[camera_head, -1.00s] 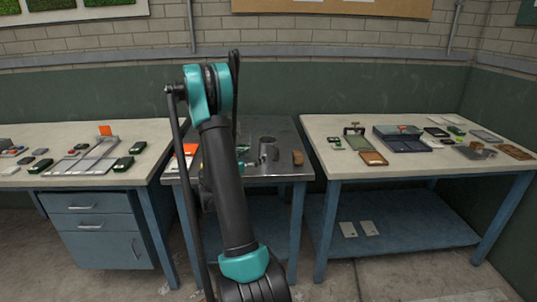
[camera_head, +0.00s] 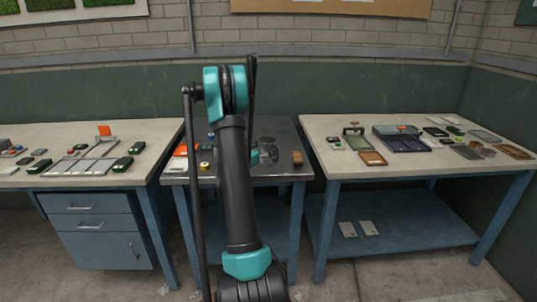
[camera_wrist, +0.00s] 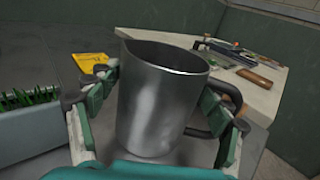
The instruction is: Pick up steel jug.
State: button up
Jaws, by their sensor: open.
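The steel jug (camera_wrist: 160,100) is a grey metal vessel with a dark handle on its right side, standing upright in the wrist view. My gripper (camera_wrist: 158,96) is open around it, with green-padded fingers on its left and right sides. The right finger overlaps the handle. I cannot tell whether the pads touch the jug. In the head view the jug (camera_head: 269,153) is partly hidden behind my arm, on the dark middle table (camera_head: 285,171).
A brown block (camera_head: 298,158) sits to the right of the jug. A yellow card (camera_wrist: 95,67) and a grey box with grass (camera_wrist: 35,120) show left in the wrist view. Side tables flank the middle one, the right one (camera_head: 335,125) bearing trays and small items.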

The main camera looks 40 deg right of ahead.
jog(key=shift+c, duration=0.5)
jog(key=c, duration=1.3)
jog(key=shift+c, duration=0.2)
jog(key=shift+r, duration=0.2)
